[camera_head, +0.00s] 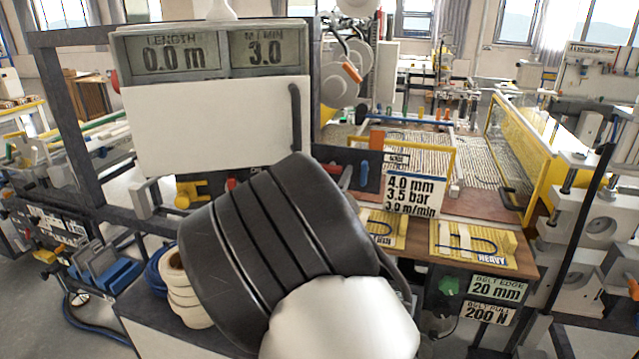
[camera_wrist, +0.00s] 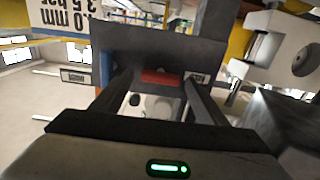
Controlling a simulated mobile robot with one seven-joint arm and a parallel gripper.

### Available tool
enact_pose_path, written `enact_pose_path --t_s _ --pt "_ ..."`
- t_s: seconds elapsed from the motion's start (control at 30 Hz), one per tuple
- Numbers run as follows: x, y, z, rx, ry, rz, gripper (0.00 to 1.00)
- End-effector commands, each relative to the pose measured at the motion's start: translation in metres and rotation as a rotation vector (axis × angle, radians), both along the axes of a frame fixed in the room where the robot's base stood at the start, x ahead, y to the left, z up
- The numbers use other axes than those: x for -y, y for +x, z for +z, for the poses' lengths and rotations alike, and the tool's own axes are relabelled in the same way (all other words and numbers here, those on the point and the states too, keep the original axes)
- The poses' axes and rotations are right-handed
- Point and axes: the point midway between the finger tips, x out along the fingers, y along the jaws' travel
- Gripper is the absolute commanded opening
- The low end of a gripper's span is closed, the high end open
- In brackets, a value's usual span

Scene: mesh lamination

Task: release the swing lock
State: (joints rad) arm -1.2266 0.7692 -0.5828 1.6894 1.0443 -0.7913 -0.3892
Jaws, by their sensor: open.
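My gripper (camera_wrist: 158,80) shows in the wrist view, its two dark fingers spread apart with nothing clamped. Ahead of it is a dark panel (camera_wrist: 135,45) with a short red bar (camera_wrist: 160,78), which appears between the fingertips; I cannot tell whether they touch it. A blue handle (camera_wrist: 105,70) is beside the left finger. In the head view, a red handle (camera_head: 345,176) and a blue handle (camera_head: 364,171) show on the dark panel (camera_head: 371,157) beside my arm. My arm hides the gripper there. No part is labelled as the swing lock; the red piece may be it.
A sign reading 4.0 mm (camera_head: 411,192) stands right of the panel. Yellow cards (camera_head: 470,245) lie on the wooden table edge. A large white board (camera_head: 215,125) under the length display stands at left. A white clamp unit (camera_wrist: 290,48) is close at right in the wrist view.

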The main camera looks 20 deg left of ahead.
Motion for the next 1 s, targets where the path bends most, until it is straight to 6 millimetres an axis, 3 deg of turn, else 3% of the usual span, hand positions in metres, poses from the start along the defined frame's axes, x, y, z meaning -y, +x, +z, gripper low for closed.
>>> enact_pose_path --t_s 0.17,0.6,0.8,1.0 --pt "0.000 -0.029 -0.001 -0.003 0.002 0.004 0.67" --pt "0.006 -0.133 0.000 -0.001 0.001 0.005 0.67" --pt "0.008 -0.161 0.000 0.000 0.000 0.002 0.67" --pt "0.010 -0.170 0.000 0.000 -0.001 0.001 0.67"
